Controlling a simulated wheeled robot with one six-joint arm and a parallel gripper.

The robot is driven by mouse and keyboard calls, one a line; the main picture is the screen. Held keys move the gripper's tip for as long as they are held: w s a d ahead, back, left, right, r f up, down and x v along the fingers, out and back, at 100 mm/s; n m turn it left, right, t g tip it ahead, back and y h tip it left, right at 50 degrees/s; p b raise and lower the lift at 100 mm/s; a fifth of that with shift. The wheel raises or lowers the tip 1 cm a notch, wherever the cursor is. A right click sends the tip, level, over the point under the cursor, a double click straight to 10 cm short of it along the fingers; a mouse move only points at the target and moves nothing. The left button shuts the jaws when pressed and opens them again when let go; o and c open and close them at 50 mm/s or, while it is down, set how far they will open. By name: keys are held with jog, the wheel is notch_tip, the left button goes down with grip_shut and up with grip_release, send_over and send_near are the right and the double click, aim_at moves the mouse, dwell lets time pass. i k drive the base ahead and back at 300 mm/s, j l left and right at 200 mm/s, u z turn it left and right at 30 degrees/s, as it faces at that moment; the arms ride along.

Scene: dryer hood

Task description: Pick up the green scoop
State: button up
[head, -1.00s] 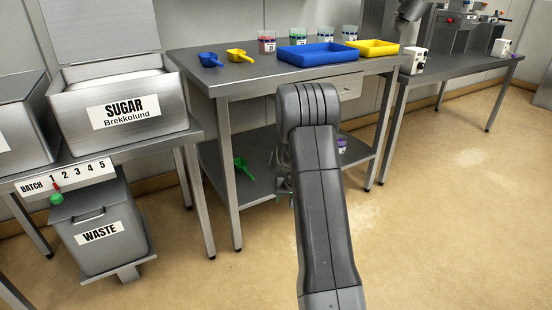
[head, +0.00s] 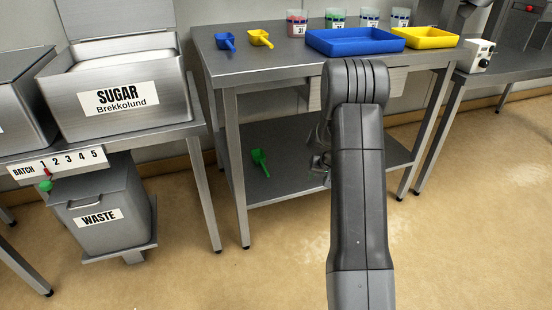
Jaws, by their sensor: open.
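The green scoop (head: 260,162) lies on the lower shelf (head: 290,185) of the steel table in the head view, towards the shelf's left part. My arm stands upright in front of the table and covers the right part of that shelf. Only a small piece of my gripper (head: 320,165) shows at the left edge of my arm, to the right of the scoop and apart from it in the picture. Its jaws are open; the fingertips are mostly hidden, and nothing shows held in it.
The tabletop (head: 265,68) above the shelf holds a blue scoop (head: 226,41), a yellow scoop (head: 260,38), several cups, a blue tray (head: 355,41) and a yellow tray (head: 427,37). Table legs (head: 238,170) frame the shelf. A waste bin (head: 100,205) stands left. The floor in front is clear.

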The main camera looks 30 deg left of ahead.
aim_at(259, 157)
jog(key=i+u, duration=0.75)
jog(key=i+j, duration=0.1)
jog(key=i, duration=0.05)
